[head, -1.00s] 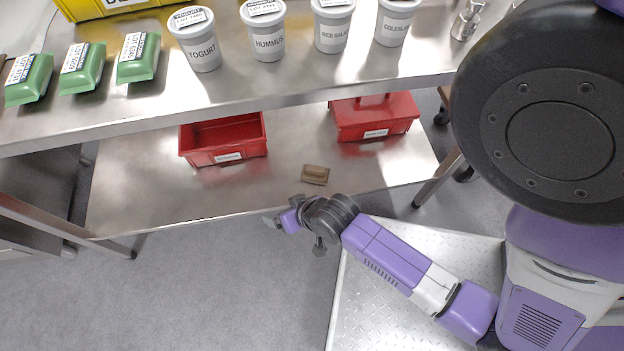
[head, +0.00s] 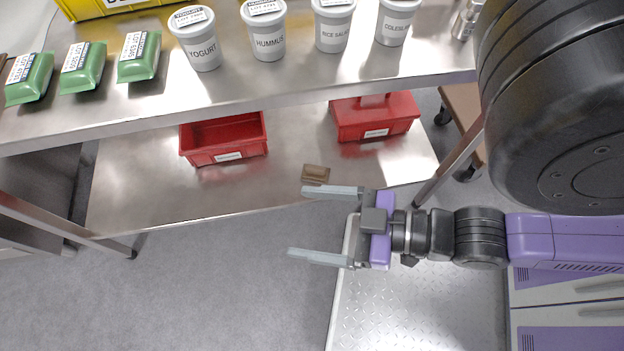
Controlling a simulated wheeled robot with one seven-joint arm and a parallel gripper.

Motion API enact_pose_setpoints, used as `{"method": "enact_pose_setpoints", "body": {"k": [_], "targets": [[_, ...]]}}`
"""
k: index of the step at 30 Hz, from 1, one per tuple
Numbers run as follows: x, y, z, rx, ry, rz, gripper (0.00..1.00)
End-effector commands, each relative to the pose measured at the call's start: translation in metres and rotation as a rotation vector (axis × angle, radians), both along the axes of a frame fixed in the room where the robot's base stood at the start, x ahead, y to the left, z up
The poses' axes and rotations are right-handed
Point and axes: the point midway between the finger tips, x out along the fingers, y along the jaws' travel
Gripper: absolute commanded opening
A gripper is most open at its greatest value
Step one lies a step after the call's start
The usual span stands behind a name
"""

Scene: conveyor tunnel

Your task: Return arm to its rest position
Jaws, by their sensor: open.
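My gripper (head: 325,224) is open and empty, its two grey fingers pointing left over the grey floor, in front of the table's lower shelf. My arm reaches in from the right edge, with the purple and black wrist over my metal base plate. The upper finger shows close to the lower shelf's front edge and just below a small brown block (head: 316,173) in the picture. Nothing is between the fingers.
A steel table (head: 240,95) holds green packs (head: 139,57) and several labelled tubs (head: 268,40). On its lower shelf (head: 140,190) stand an open red bin (head: 225,157) and a red box (head: 375,133). The floor (head: 220,290) at lower left is clear.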

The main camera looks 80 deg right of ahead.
Motion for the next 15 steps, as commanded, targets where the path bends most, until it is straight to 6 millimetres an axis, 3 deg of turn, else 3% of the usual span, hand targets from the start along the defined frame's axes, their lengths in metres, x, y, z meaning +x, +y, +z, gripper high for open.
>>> {"method": "enact_pose_setpoints", "body": {"k": [4,8,15], "targets": [[0.0,0.0,0.004,0.001,0.001,-0.001,0.85],[0.0,0.0,0.021,0.002,0.001,-0.001,0.85],[0.0,0.0,0.08,0.002,0.002,-0.001,0.85]]}}
